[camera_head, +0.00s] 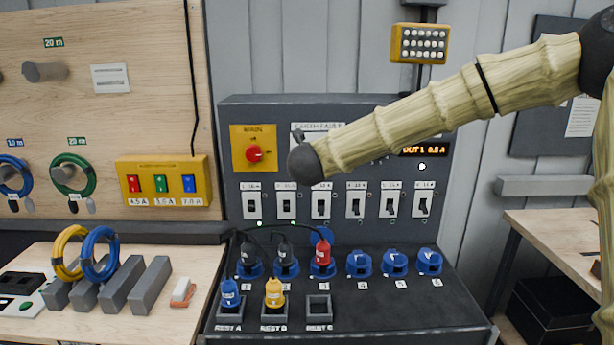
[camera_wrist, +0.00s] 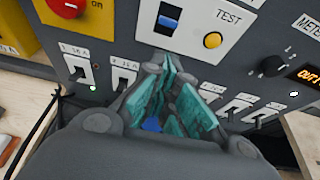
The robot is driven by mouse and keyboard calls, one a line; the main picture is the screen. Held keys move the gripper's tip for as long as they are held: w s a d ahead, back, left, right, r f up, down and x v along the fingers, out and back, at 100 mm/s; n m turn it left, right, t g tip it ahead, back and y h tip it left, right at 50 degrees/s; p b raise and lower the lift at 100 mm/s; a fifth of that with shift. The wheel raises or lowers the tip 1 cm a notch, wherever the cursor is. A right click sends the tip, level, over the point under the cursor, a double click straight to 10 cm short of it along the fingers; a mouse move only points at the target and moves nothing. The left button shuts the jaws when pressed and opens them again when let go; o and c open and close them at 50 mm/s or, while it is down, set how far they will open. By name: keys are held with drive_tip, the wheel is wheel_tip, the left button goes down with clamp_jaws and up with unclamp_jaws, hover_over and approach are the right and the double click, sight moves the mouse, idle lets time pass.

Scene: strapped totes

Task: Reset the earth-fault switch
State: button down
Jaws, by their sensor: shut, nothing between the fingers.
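The earth-fault switch (camera_wrist: 168,20) shows in the wrist view as a blue rocker in a dark slot on a white plate, beside a yellow button marked TEST. Its lower edge comes close to my fingertips, and I cannot tell whether they touch it. My gripper (camera_wrist: 172,68) is shut and empty, its teal-padded fingers just below the switch. In the head view, the plate labelled EARTH FAULT (camera_head: 318,127) is mostly covered by my arm, which hides the switch and nearly all of my gripper.
A red MAIN knob (camera_head: 254,154) sits left of the plate. A row of breakers (camera_head: 320,202) lies below. An orange display (camera_head: 423,150) is on the right. Cabled plugs (camera_head: 322,255) and blue sockets (camera_head: 395,262) stand on the sloped deck.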

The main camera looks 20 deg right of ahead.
drive_tip(key=shift+s+a+r+b, duration=0.2)
drive_tip(key=shift+s+r, duration=0.35)
drive_tip(key=shift+s, duration=0.15)
drive_tip(key=shift+s+a+r+b, duration=0.15)
drive_tip(key=shift+s+r+b, duration=0.05)
drive_tip(key=shift+s+r, duration=0.4)
